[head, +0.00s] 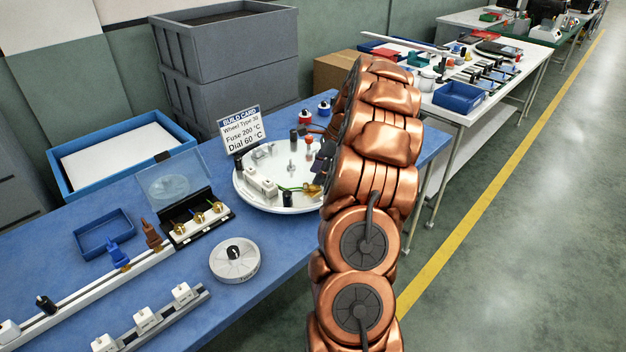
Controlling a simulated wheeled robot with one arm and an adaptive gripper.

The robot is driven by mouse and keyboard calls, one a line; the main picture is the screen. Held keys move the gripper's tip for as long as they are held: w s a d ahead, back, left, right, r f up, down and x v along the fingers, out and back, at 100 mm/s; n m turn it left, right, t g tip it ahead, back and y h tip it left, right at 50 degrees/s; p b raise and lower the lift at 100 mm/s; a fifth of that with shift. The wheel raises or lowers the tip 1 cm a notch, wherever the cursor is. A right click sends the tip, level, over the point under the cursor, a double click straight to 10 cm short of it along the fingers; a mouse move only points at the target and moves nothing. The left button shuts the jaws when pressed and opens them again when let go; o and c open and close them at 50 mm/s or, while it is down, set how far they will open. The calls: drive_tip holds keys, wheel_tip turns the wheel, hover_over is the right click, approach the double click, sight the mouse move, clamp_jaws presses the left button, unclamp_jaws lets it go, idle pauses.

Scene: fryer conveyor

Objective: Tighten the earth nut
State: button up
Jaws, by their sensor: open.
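A round white base plate (245,194) lies on the blue bench, partly covered by my copper arm. A green-and-yellow wire (297,190) runs on it to a brass-coloured piece (311,189) beside the arm's left edge. I cannot make out the earth nut there. My gripper is hidden behind the arm. Small dark parts show at the arm's left edge over the plate, but I cannot tell whether they belong to the gripper. A build card (240,130) stands at the plate's back left.
An open box with brass-coloured parts (189,238), a dial disc (235,260) and a small blue tray (104,233) lie left of the plate. White blocks sit on a rail (160,323) in front. Grey crates (225,50) stand behind. The floor right of the bench is clear.

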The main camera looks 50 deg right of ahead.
sight(312, 186)
drive_tip(key=shift+p+x, duration=0.3)
drive_tip(key=shift+x, duration=1.55)
drive_tip(key=shift+c, duration=0.2)
clamp_jaws()
